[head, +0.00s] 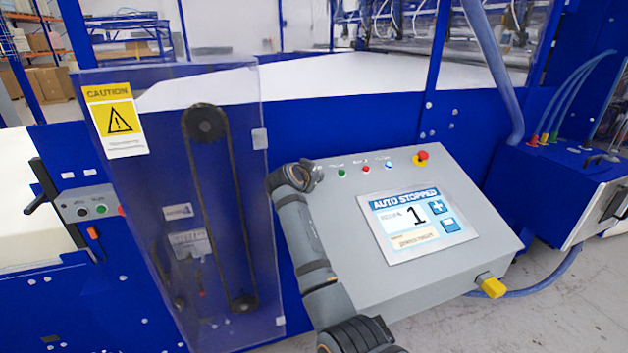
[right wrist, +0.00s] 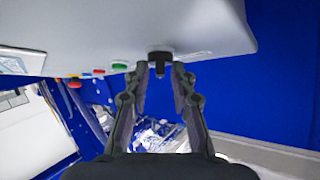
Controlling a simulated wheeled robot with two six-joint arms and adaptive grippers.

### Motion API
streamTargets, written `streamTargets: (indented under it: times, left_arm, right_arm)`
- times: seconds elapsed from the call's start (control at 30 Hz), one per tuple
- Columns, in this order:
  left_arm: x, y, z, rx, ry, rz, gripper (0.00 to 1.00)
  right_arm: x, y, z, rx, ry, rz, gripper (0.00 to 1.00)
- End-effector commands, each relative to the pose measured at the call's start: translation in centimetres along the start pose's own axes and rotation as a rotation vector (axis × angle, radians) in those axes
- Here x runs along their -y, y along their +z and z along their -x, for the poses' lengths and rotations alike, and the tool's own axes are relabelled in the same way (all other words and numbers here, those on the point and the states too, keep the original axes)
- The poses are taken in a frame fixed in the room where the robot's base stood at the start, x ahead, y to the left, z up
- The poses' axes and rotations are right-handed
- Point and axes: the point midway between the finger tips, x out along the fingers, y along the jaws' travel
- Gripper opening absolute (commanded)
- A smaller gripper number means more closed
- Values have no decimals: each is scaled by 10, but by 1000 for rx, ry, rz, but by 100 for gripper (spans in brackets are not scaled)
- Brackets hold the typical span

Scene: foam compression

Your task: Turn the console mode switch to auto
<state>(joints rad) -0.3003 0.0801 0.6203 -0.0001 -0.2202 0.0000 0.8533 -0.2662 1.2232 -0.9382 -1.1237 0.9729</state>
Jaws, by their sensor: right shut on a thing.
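The black mode switch (right wrist: 159,60) shows in the right wrist view on the console face. My right gripper (right wrist: 160,72) has a finger on each side of its knob and is shut on it. In the head view my right arm reaches up along the console's left edge to its upper left corner, and hides the switch there. Which way the knob points is hard to tell. My left gripper is in neither view.
A green button (head: 342,173), a red button (head: 366,169) and a red emergency stop (head: 421,157) line the console's top edge. A clear guard (head: 255,200) covers a belt to the left. A yellow-ended part (head: 492,286) sticks out at the console's lower right.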

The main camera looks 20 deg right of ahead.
Motion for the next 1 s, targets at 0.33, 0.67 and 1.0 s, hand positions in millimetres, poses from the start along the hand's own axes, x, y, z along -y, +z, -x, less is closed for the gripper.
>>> streamTargets:
  times: [0.33, 0.67, 1.0]
  left_arm:
    - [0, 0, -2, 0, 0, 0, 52]
    - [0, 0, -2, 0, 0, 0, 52]
    - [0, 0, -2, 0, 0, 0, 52]
  right_arm:
    - [-1, 4, 0, 8, 12, -5, 0]
    - [0, 2, 0, 6, 10, -5, 32]
    - [8, -25, 10, 2, 7, -9, 32]
